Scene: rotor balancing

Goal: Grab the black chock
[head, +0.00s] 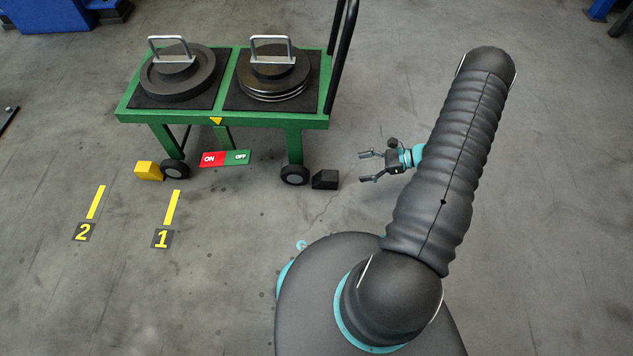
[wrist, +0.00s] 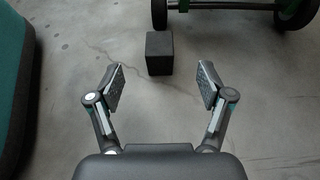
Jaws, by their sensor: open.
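The black chock (head: 325,179) sits on the floor just right of the cart's front right wheel (head: 294,174). In the wrist view the chock (wrist: 159,54) stands ahead of my gripper, centred between the fingers and beyond their tips. My gripper (head: 370,166) is open and empty, to the right of the chock in the head view. In the wrist view both fingers (wrist: 161,88) are spread wide, with nothing between them. The gripper and the chock are apart.
A green cart (head: 222,117) carries two dark rotors (head: 178,74) with metal handles. A yellow chock (head: 149,171) lies by its left wheel (head: 175,169). A red and green ON/OFF sign (head: 225,158) shows under the cart. Yellow floor marks (head: 172,207) lie at left. Floor between gripper and chock is clear.

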